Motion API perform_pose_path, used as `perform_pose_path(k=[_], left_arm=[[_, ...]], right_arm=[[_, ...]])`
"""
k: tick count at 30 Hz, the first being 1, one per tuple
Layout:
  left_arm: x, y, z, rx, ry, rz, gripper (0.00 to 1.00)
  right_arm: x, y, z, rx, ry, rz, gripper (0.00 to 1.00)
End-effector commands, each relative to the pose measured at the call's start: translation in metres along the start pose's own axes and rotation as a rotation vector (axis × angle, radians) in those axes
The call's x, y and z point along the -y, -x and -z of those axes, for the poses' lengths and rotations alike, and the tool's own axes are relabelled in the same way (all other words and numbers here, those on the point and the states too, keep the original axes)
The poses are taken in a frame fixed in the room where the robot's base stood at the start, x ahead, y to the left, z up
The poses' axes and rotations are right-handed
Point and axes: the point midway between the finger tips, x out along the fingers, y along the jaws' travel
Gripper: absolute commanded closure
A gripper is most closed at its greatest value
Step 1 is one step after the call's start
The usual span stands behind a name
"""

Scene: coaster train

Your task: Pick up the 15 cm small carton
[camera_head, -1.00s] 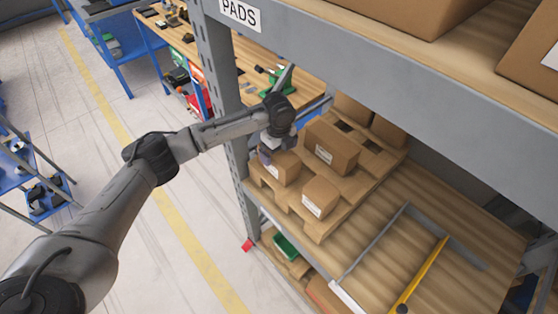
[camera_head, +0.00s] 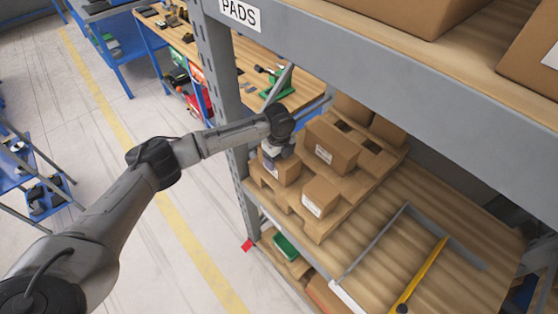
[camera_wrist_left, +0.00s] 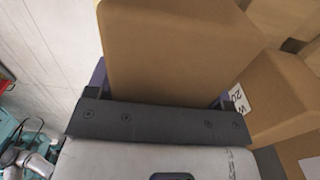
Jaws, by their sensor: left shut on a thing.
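A small brown carton (camera_head: 284,172) is at the left end of the wooden pallet on the middle shelf. My left gripper (camera_head: 276,156) comes down on it from above and is shut on it. In the left wrist view the held carton (camera_wrist_left: 170,50) fills the space between the two dark fingers, which lie along its sides. Its underside is hidden, so I cannot tell whether it is clear of the pallet. My right gripper is not in view.
Two other cartons stand close by on the pallet (camera_head: 355,190), one behind (camera_head: 333,147) and one in front (camera_head: 320,197). A grey rack upright (camera_head: 226,100) is near my left arm. The upper shelf (camera_head: 440,85) overhangs. The shelf's right side holds a yellow-edged frame (camera_head: 424,270).

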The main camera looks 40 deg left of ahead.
Motion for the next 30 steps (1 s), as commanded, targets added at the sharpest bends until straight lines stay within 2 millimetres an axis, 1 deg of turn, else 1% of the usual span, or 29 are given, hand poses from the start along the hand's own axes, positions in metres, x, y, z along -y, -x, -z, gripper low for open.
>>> perform_pose_path(k=[1,9,20,23,26,30], left_arm=[[0.0,0.0,0.0,0.0,0.0,0.0,0.41],[0.0,0.0,0.0,0.0,0.0,0.0,0.67],[0.001,0.005,0.0,0.0,0.0,0.003,0.67],[0.001,0.012,0.0,-0.001,0.0,0.004,0.67],[0.001,0.023,0.0,-0.001,0.0,0.004,0.67],[0.001,0.045,0.0,-0.001,0.001,0.006,0.67]], right_arm=[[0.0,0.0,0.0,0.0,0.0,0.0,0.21],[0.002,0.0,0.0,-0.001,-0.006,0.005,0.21],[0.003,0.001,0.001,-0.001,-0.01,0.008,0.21],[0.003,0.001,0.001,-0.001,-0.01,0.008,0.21],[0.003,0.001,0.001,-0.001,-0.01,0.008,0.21],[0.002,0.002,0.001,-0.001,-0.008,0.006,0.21]])
